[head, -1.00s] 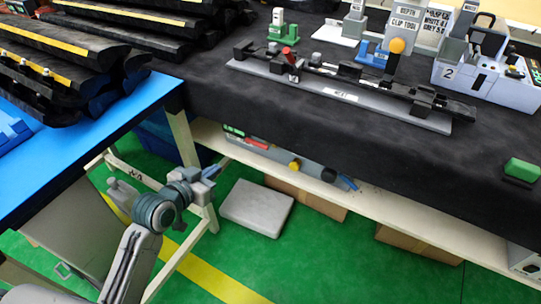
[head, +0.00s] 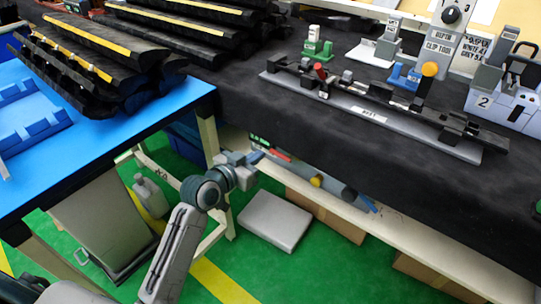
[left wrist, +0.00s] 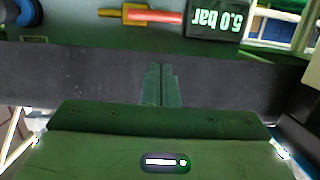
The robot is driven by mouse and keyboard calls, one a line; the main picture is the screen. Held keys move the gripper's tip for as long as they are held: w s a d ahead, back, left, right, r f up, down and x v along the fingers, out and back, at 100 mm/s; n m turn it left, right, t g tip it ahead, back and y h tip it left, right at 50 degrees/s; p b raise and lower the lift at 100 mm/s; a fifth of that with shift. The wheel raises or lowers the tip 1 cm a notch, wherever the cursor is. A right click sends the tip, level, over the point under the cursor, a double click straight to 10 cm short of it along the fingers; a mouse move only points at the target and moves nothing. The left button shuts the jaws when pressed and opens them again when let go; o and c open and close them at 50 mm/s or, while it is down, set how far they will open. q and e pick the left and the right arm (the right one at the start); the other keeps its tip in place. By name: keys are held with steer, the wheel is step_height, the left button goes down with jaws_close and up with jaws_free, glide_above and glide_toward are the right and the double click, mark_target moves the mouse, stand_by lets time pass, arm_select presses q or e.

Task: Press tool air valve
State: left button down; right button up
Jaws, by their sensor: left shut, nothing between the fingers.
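Under the black-draped bench, on the shelf, is an air unit with a small green-lit display (head: 258,140) and a red bar (head: 280,155). In the left wrist view the display (left wrist: 206,18) reads "5.0 bar" upside down, and the red bar (left wrist: 155,17) with a yellow-orange end lies left of it. My left gripper (head: 256,157) is near the display and red bar in the head view. Its fingers (left wrist: 162,84) are shut and empty, pointing toward the red bar with a gap in the picture; I cannot tell the depth. My right gripper is not in view.
The dark bench front and pale shelf (head: 400,235) border the unit. A grey cylinder with a yellow knob (head: 316,181) lies to its right. A blue table (head: 100,150) with a pale leg stands at left. A grey box (head: 275,220) is on the green floor.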

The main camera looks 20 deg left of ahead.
mark_target(281, 156)
arm_select(q)
steer(key=w+d+f, duration=0.2)
steer(key=w+f, duration=0.2)
steer(key=w, duration=0.2)
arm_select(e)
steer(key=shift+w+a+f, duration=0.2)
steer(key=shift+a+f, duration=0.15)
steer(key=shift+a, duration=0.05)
arm_select(q)
steer(key=shift+d+f, duration=0.1)
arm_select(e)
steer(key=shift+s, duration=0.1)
arm_select(q)
steer(key=shift+f+n, duration=0.15)
steer(key=shift+n, duration=0.15)
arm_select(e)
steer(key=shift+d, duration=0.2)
arm_select(q)
steer(key=shift+w+f, duration=0.1)
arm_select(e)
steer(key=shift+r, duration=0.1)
